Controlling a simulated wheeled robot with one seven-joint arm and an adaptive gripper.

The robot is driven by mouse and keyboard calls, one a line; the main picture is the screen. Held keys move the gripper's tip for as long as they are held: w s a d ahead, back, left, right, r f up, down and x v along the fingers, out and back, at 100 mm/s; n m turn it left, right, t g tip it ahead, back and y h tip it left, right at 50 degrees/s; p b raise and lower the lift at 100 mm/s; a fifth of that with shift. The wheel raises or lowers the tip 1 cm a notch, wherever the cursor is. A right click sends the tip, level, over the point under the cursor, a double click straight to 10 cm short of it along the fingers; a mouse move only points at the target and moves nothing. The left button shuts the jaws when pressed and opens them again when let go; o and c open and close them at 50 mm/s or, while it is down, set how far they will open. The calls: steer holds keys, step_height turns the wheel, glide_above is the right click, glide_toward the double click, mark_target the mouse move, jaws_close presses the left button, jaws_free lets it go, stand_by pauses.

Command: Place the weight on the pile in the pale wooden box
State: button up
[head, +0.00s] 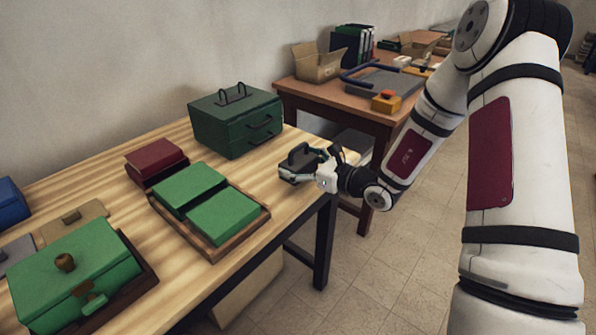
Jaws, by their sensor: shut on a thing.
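My gripper (311,168) is shut on a dark block-like thing (294,171), which looks like the weight. It is at the right end of the striped wooden table, right of the dark green drawer chest. The fingers partly hide it, and I cannot tell whether it touches the table. A shallow brown wooden box (215,252) lies mid-table, lower left of my gripper. It holds two green pads (226,216) side by side. It is lighter than the dark wooden box (142,268) at lower left; I cannot be sure it is the pale one.
The green chest (237,122) with a top handle stands at the back. A dark red block (156,160) lies left of the pads. A cluttered second table (335,101) stands behind my gripper.

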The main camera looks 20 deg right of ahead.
steer(key=w, duration=0.3)
steer(key=w+d, duration=0.1)
steer(key=w, duration=0.3)
steer(key=w+b, duration=0.1)
steer(key=w, duration=0.3)
steer(key=shift+d+f, duration=0.3)
steer(key=shift+d, duration=0.05)
steer(key=shift+w+f, duration=0.1)
steer(key=shift+f, duration=0.3)
steer(key=shift+f+b, duration=0.3)
steer(key=shift+f, duration=1.05)
steer(key=shift+f, duration=0.2)
steer(key=o, duration=1.9)
steer(key=shift+d+f, duration=0.1)
steer(key=shift+f, duration=0.05)
